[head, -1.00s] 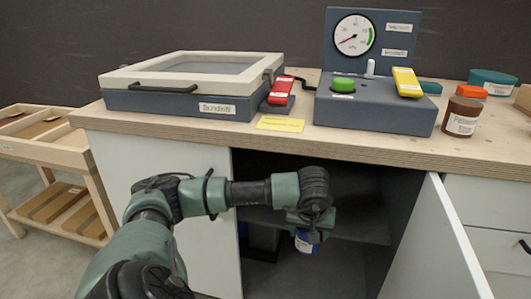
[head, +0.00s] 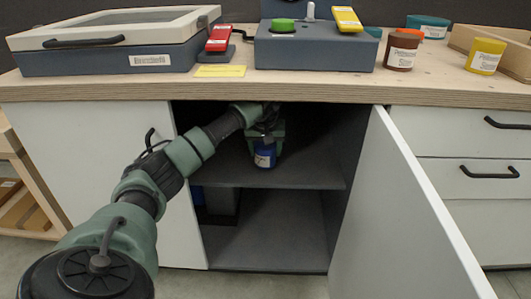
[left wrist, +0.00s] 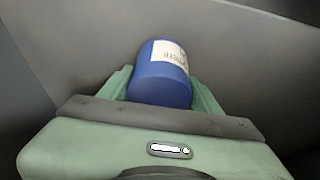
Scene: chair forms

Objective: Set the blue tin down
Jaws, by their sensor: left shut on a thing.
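The blue tin (head: 265,153) has a white label and is inside the open cupboard, at the upper shelf (head: 310,176). My left gripper (head: 267,138) is shut on it from above in the head view. In the left wrist view the tin (left wrist: 160,82) sits between the two green fingers (left wrist: 162,92). The tin looks upright. Its base is close to the shelf, but I cannot tell whether it touches. My right gripper is not in view.
The cupboard door (head: 400,200) stands open at the right. The worktop (head: 250,88) lies just above my arm. The shelf to the right of the tin is clear.

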